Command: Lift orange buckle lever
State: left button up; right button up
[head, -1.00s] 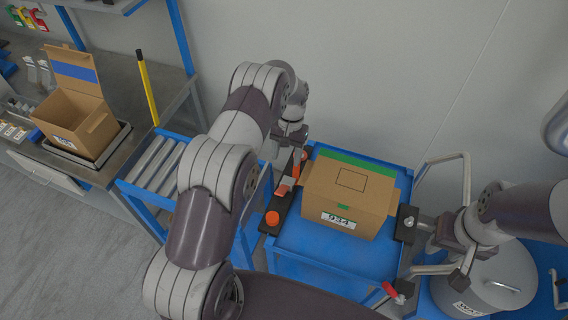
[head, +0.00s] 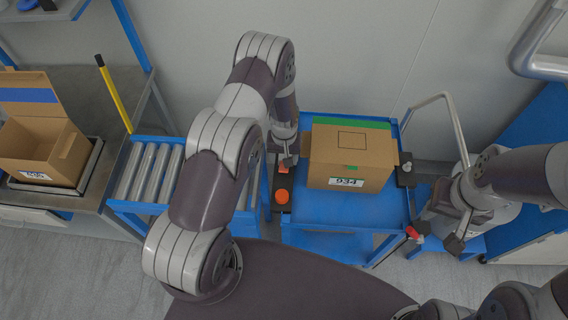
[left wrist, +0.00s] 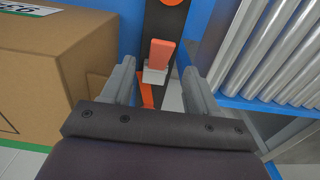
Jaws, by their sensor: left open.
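The orange buckle lever (left wrist: 161,53) stands on a pale base on a dark strip beside the cardboard box (head: 348,160). In the head view the lever (head: 284,172) shows only in part, below the end of my left arm. My left gripper (left wrist: 158,72) is open, with one finger on each side of the lever base and the lever between and just beyond the fingertips. I see no contact. My right gripper (head: 442,218) is at the right side of the blue cart, near its metal handle; whether its jaws are open or shut is unclear.
A round orange knob (head: 282,195) sits on the same strip near the lever. The blue cart (head: 325,210) carries the box labelled 934. A roller conveyor (head: 150,172) stands to the left, with an open box (head: 40,140) on a bench beyond it.

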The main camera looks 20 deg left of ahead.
aim_at(283, 168)
pick_arm(q)
notch_tip(283, 168, down, 6)
jog(key=shift+r+p, duration=0.1)
jog(key=shift+p, duration=0.4)
jog(key=shift+s+a+f, duration=0.1)
jog(key=shift+f, duration=0.1)
